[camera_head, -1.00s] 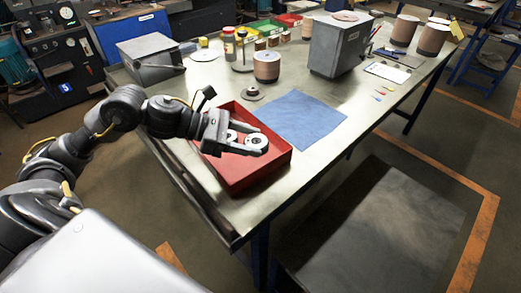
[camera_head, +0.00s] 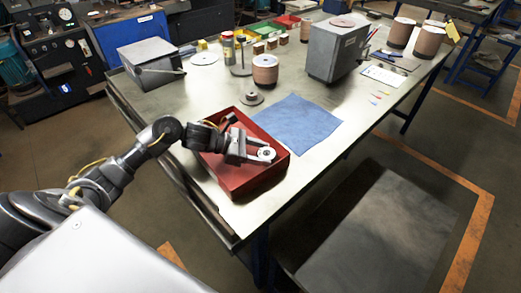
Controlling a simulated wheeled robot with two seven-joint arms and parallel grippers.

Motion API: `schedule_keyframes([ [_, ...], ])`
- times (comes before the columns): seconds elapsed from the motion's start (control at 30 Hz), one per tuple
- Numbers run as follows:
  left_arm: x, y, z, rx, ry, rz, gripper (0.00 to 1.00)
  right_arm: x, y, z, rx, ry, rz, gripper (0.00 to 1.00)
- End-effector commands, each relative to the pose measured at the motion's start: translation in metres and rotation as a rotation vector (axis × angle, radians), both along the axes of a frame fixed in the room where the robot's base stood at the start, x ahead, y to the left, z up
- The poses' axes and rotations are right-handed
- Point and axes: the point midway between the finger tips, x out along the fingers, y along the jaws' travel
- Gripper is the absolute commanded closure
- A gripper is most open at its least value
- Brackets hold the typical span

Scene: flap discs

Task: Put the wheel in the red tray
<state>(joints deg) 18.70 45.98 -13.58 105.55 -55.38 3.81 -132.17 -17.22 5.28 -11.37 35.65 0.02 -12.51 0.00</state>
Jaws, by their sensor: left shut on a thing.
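The red tray (camera_head: 237,190) sits at the near left part of the metal table. My left gripper (camera_head: 265,152) is over the tray, its fingers low in or just above the tray's opening. It is shut on the wheel (camera_head: 267,154), a small pale disc with a dark centre, mostly hidden by the fingers. I cannot tell whether the wheel touches the tray floor. My right gripper is not in view.
A blue cloth (camera_head: 298,121) lies right of the tray. Behind stand a brown flap-disc stack (camera_head: 265,70), a spindle stand (camera_head: 240,60), a grey machine box (camera_head: 336,50) and a grey metal box (camera_head: 150,62).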

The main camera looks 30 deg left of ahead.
Motion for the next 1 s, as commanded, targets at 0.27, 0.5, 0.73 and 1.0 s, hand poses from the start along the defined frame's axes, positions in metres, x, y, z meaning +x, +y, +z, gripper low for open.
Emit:
schedule_keyframes([
  [0.27, 0.0, 0.0, -0.002, 0.0, -0.002, 0.001, 0.72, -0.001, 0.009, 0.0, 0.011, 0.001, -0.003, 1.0],
  [0.5, 0.0, 0.0, -0.005, 0.0, -0.002, 0.001, 0.43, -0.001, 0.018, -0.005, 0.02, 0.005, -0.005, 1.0],
  [0.73, 0.0, 0.0, -0.005, 0.001, -0.001, 0.001, 0.38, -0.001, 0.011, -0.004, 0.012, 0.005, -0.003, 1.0],
  [1.0, -0.005, 0.011, 0.0, 0.004, -0.003, 0.003, 0.38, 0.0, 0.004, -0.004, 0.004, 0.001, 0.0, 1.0],
])
